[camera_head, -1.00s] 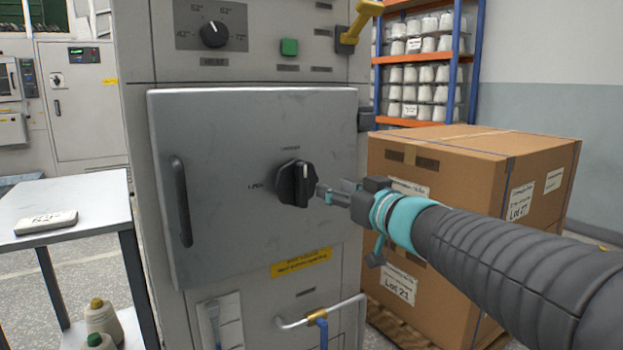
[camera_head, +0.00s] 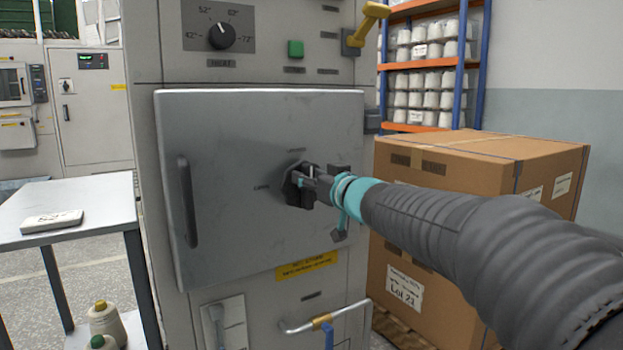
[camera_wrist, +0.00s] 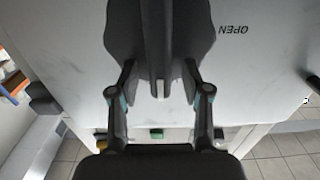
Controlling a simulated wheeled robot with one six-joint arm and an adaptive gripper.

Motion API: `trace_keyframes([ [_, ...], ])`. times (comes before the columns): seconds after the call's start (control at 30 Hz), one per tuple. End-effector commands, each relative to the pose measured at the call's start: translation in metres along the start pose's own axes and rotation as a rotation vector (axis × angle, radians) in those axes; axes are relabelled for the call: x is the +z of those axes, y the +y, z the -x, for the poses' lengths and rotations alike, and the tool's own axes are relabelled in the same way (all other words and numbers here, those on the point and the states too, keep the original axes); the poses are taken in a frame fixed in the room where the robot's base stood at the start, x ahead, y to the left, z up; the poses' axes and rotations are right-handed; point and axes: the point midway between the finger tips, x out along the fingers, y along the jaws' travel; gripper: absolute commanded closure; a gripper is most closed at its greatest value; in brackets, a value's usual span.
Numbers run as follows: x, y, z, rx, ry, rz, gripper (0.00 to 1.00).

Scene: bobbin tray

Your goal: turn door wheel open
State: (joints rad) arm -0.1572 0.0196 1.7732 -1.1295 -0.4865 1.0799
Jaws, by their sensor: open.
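The black door wheel (camera_head: 291,190), a round knob with a raised grip bar, sits on the grey metal door (camera_head: 240,130) of the machine. My gripper (camera_head: 306,186) is at the wheel and hides part of it in the head view. In the wrist view the wheel (camera_wrist: 124,32) fills the top middle, with its grip bar pointing toward the camera. My open gripper (camera_wrist: 160,82) has one finger on each side of the bar, with gaps visible. The word OPEN (camera_wrist: 233,30) is printed beside the wheel. The door looks shut.
A vertical door handle (camera_head: 187,200) is left of the wheel. A large cardboard box (camera_head: 450,180) stands close on the right, beneath my arm. A bent metal pipe (camera_head: 350,308) juts out below the door. A table (camera_head: 90,205) is at the left.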

Motion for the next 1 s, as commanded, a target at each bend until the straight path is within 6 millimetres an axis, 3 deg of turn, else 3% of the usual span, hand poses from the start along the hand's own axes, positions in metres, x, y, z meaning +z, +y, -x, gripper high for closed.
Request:
trace_keyframes([
  [0.1,0.0000,0.0000,0.0002,0.000,0.000,0.000,0.55],
  [0.3,0.0000,0.0000,0.0003,0.000,0.000,0.000,1.00],
  [0.67,-0.0001,-0.0010,0.0003,0.000,0.000,0.032,1.00],
  [1.0,0.0007,-0.0070,0.0003,-0.001,0.001,0.243,1.00],
])
